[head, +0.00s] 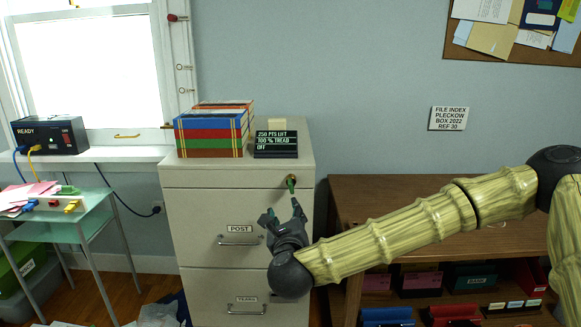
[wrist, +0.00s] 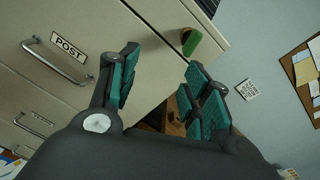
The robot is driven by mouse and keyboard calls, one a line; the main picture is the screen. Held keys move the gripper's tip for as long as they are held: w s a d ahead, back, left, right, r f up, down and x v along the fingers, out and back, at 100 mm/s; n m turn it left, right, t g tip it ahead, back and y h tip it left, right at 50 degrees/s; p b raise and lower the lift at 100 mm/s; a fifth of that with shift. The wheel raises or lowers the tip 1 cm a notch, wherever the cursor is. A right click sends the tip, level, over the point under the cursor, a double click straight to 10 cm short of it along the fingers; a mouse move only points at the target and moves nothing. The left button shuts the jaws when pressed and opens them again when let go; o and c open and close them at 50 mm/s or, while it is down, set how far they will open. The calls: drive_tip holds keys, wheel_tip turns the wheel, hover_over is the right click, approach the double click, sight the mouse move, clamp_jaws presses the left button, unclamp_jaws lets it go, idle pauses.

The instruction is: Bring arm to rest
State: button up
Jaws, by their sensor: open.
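My gripper (head: 282,217) is in front of the upper right part of the cream filing cabinet (head: 190,200), just below a small green key-like piece (head: 291,184) at the cabinet's lock. In the wrist view my gripper (wrist: 160,85) has its two teal-padded fingers spread apart with nothing between them. The green piece (wrist: 191,42) shows beyond the fingertips, apart from them. My arm reaches in from the right across the front of the wooden shelf.
A wooden shelf unit (head: 400,190) with boxes stands right of the cabinet. Books (head: 212,130) and a black sign (head: 276,144) sit on the cabinet. A small side table (head: 60,228) with papers stands at left.

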drive_tip(key=s+a+f+n+g+y+p, duration=0.15)
drive_tip(key=s+f+n, duration=0.3)
drive_tip(key=f, duration=0.45)
drive_tip(key=s+a+f+n+g+y+p, duration=0.1)
drive_tip(key=s+f+n+g+y, duration=0.25)
drive_tip(key=f, duration=0.55)
drive_tip(key=s+d+f+n+g+h+p, duration=0.25)
drive_tip(key=s+d+f+n+g, duration=0.2)
drive_tip(key=s+f+n, duration=0.7)
drive_tip(key=s+d+f+n+g+h+p, duration=0.1)
drive_tip(key=s+d+f+n+g, duration=0.3)
drive_tip(key=s+d, duration=0.7)
drive_tip(key=s+d+f+n+g+h+p, duration=0.2)
drive_tip(key=s+d+f+n, duration=0.4)
drive_tip(key=s+d, duration=0.5)
drive_tip(key=s+g+p, duration=0.1)
drive_tip(key=s+g, duration=0.1)
drive_tip(key=s, duration=0.1)
drive_tip(key=shift+s+f, duration=0.3)
drive_tip(key=shift+s, duration=0.1)
drive_tip(key=shift+n+h, duration=0.25)
